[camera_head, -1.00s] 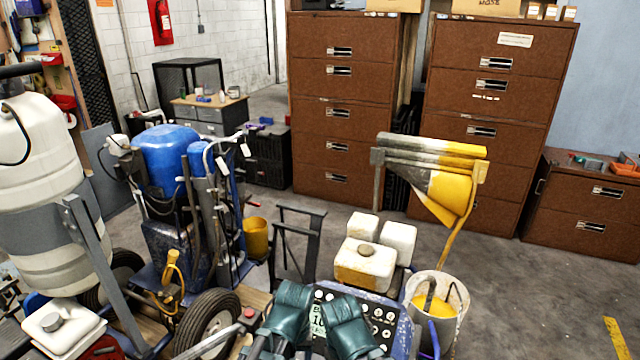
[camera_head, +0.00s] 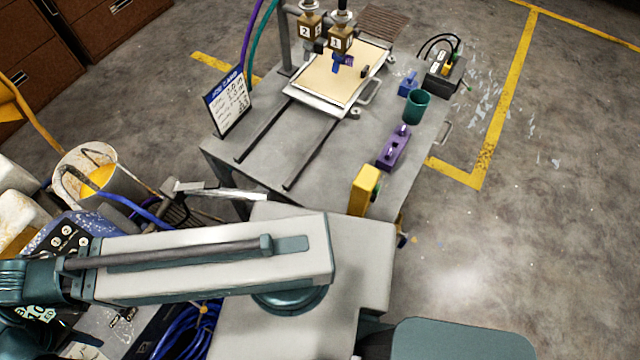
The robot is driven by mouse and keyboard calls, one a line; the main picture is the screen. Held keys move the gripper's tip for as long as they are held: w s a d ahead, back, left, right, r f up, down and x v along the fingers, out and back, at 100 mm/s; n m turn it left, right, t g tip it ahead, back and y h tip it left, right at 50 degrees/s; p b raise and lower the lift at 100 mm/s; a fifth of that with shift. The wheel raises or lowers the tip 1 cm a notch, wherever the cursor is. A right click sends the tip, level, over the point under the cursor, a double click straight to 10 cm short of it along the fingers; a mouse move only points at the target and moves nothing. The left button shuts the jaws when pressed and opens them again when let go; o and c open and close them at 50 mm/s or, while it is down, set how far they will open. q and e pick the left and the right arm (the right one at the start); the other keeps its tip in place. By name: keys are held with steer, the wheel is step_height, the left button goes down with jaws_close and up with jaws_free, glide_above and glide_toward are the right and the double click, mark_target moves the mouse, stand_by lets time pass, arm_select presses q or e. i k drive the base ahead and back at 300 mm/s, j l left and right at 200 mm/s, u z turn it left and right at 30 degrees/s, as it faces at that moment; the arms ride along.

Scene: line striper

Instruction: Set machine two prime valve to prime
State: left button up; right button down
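No prime valve can be made out for certain. A line striper's control panel (camera_head: 70,238) with several knobs shows at the lower left, partly hidden behind my arm. A brass-coloured block marked 2 (camera_head: 310,29) hangs over the bench at the top, and a similar block, apparently marked 1 (camera_head: 340,40), hangs beside it. I cannot tell whether either belongs to the valve. My pale arm link crosses the lower left, with its teal wrist section at the left edge beside the panel. The fingers of both my grippers are out of view.
A grey bench (camera_head: 250,165) holds a board, a teal cup (camera_head: 416,107), a purple block (camera_head: 394,148) and a yellow block (camera_head: 364,190). A sign (camera_head: 230,102) stands at its left edge. A bucket (camera_head: 88,165) stands left. Floor at right is clear.

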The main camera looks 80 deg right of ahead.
mark_target(403, 241)
steer(key=k+j+z, duration=0.1)
steer(key=z, duration=0.35)
steer(key=k+j+z, duration=0.1)
steer(key=z, duration=0.35)
steer(key=k+j+z, duration=0.1)
steer(key=z, duration=0.35)
steer(key=k+z, duration=0.15)
steer(key=z, duration=0.3)
steer(key=k+z, duration=0.15)
steer(key=z, duration=0.3)
steer(key=k+l+z, duration=0.1)
steer(key=z, duration=0.35)
steer(key=k+l+z, duration=0.1)
steer(key=z, duration=0.35)
